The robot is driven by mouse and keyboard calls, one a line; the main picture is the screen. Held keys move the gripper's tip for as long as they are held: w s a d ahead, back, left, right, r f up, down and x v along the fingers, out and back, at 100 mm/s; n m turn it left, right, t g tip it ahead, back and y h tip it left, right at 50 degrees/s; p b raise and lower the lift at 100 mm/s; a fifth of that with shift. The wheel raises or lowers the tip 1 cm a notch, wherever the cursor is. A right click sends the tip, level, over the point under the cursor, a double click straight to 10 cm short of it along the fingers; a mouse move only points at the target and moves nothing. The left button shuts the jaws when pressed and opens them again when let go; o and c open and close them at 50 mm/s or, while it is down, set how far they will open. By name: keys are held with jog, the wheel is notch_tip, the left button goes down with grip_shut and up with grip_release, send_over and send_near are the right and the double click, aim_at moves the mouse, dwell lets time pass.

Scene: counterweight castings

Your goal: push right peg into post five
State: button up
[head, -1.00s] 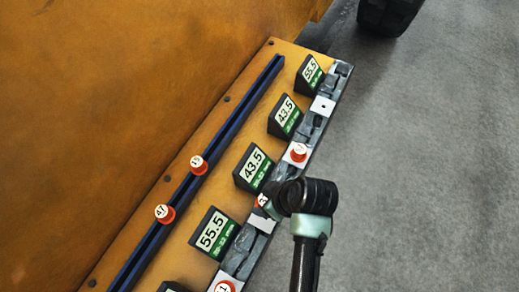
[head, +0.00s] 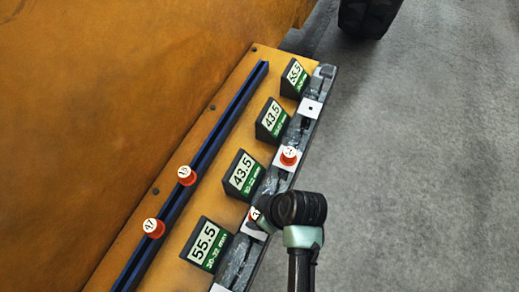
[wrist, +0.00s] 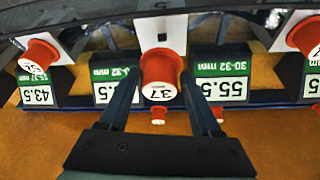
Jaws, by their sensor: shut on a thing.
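My gripper (wrist: 158,88) is shut on a red peg (wrist: 160,72) with a white top marked 37. The peg is in front of a white post plate (wrist: 147,30) in the wrist view. A small dark square on that plate shows just beyond the peg, and I cannot tell how far the peg is from it. In the head view my gripper (head: 262,221) is over the row of posts, and my wrist hides most of the held peg. Another red peg (head: 289,156) sits on a white plate farther up the row.
Two red pegs, marked 47 (head: 153,228) and another (head: 186,175), stand in the blue rail (head: 222,122). Black wedge signs such as the 55.5 one (head: 206,243) stand beside the posts. An empty white plate (head: 311,108) shows a dark hole. Grey floor on the right is clear.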

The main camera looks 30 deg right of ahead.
jog(key=shift+f+b, duration=0.35)
jog(key=shift+f, duration=0.45)
jog(key=shift+p, duration=0.6)
dwell(1.1)
jog(key=shift+f+b, duration=1.5)
jog(key=shift+f, duration=0.65)
jog(key=o, duration=1.5)
jog(key=shift+c, duration=0.2)
jog(key=shift+r, duration=0.1)
jog(key=b+v, duration=0.1)
jog(key=v, duration=1.1)
jog(key=shift+s+r+b, duration=0.2)
jog(key=shift+r+b, duration=0.15)
jog(key=shift+b, duration=0.05)
jog(key=shift+d, duration=0.15)
